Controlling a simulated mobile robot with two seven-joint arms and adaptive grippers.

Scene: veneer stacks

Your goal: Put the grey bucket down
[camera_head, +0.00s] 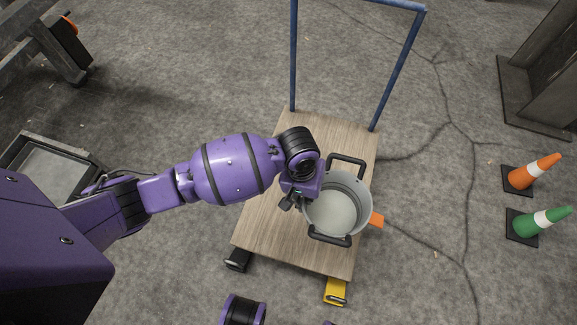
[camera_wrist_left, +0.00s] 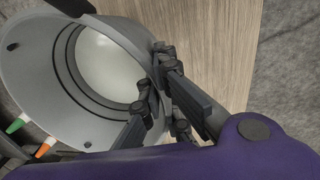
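The grey bucket (camera_head: 338,206) has two black handles and an open top. It appears upright over the right part of a wooden cart deck (camera_head: 290,225) in the head view; I cannot tell for certain that its base touches the deck. My left gripper (camera_head: 297,200) is at the bucket's left rim. In the left wrist view, the spread fingers (camera_wrist_left: 158,108) overlap the rim of the bucket (camera_wrist_left: 105,65), one toward the inside and one over the wood. The bucket's interior looks empty. My right gripper is not in view.
The cart has a blue upright frame (camera_head: 398,75) at its far end. An orange piece (camera_head: 376,220) shows beside the bucket at the deck's right edge. Orange (camera_head: 532,174) and green (camera_head: 538,222) cones stand at the right. A grey tray (camera_head: 55,165) is at the left.

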